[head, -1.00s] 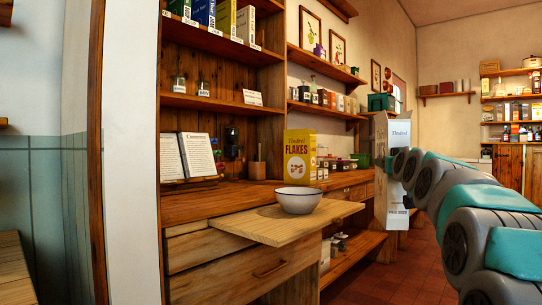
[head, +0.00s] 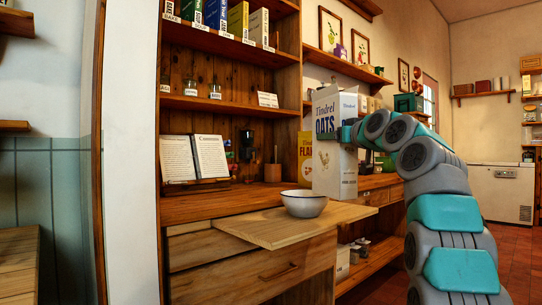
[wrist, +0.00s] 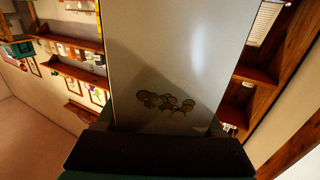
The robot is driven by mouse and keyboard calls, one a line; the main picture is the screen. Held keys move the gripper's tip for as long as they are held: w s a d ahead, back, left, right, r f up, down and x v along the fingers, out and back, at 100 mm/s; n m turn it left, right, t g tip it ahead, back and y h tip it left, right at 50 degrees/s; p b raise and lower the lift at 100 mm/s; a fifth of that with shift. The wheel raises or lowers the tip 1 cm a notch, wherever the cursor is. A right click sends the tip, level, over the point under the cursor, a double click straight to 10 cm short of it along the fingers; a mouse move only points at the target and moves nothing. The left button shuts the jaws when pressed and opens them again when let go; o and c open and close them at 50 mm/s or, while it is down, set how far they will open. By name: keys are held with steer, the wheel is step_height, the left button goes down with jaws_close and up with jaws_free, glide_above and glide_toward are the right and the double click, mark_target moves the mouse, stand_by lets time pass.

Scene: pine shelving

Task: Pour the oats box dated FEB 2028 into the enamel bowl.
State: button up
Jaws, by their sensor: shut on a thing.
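A white Tindrel OATS box (head: 326,165) is upright in the head view, with small print low on its side that I cannot read surely. My gripper (head: 349,134) is shut on the box from the right, its fingers mostly hidden. In the wrist view the box's pale face (wrist: 165,50) fills the middle, above the dark gripper (wrist: 158,150). The white enamel bowl (head: 304,205) with a dark rim sits on a pull-out board (head: 280,230). The box is above and right of the bowl and not tilted; the bowl's inside is mostly hidden.
A yellow FLAKES box (head: 304,165) stands on the counter, partly behind the oats box. An open book (head: 195,158) stands on the counter at left. Shelves above hold several boxes and jars. The board around the bowl is clear.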

steer(key=shift+a+n+y, duration=0.3)
steer(key=shift+a+y, duration=0.2)
steer(key=shift+a, duration=0.1)
steer(key=shift+s+a+r, duration=0.1)
steer(key=shift+s+a, duration=0.05)
steer(key=shift+a, duration=0.2)
steer(key=shift+a+g+y, duration=0.2)
steer(key=shift+g+y, duration=0.1)
steer(key=shift+s+a+n+y, duration=0.15)
steer(key=shift+a+n+y, duration=0.3)
steer(key=shift+a, duration=0.35)
